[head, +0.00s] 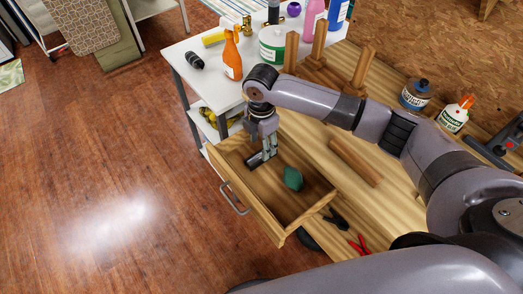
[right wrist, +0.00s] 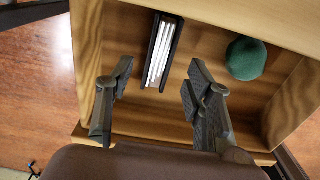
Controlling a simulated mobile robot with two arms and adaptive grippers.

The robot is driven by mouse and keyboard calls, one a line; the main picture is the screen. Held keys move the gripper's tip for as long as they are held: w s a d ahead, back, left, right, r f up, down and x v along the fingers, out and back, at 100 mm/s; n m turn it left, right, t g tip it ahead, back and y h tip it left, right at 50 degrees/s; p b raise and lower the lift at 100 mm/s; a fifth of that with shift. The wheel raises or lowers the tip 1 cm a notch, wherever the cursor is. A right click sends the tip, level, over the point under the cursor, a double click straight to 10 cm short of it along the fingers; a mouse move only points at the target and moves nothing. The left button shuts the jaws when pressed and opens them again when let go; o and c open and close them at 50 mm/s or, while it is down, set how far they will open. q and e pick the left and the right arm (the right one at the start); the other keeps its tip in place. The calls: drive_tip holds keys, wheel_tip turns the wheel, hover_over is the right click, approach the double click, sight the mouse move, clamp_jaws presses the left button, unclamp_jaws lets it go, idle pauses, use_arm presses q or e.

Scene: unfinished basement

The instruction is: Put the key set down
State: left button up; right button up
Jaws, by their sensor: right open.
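The key set, a slim black case with pale metal bars along it, lies in the open wooden drawer (head: 233,187). It shows in the right wrist view (right wrist: 161,50) and as a dark shape in the head view (head: 255,160). My right gripper (head: 265,147) reaches down into the drawer. In the right wrist view (right wrist: 160,72) its fingers are spread, one on each side of the key set's line, with visible gaps. I cannot tell how high the fingers are above the drawer floor. My left gripper is not in view.
A green lump (head: 293,179) lies in the drawer, right of my gripper. The workbench (head: 310,140) holds a loose wooden block (head: 355,161), bottles and red-handled pliers (head: 359,244). A white cart (head: 190,60) with an orange bottle (head: 232,55) stands behind. The floor at left is clear.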

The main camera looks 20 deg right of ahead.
wheel_tip(320, 180, up, 7)
drive_tip(key=shift+r, duration=0.15)
idle(0.6)
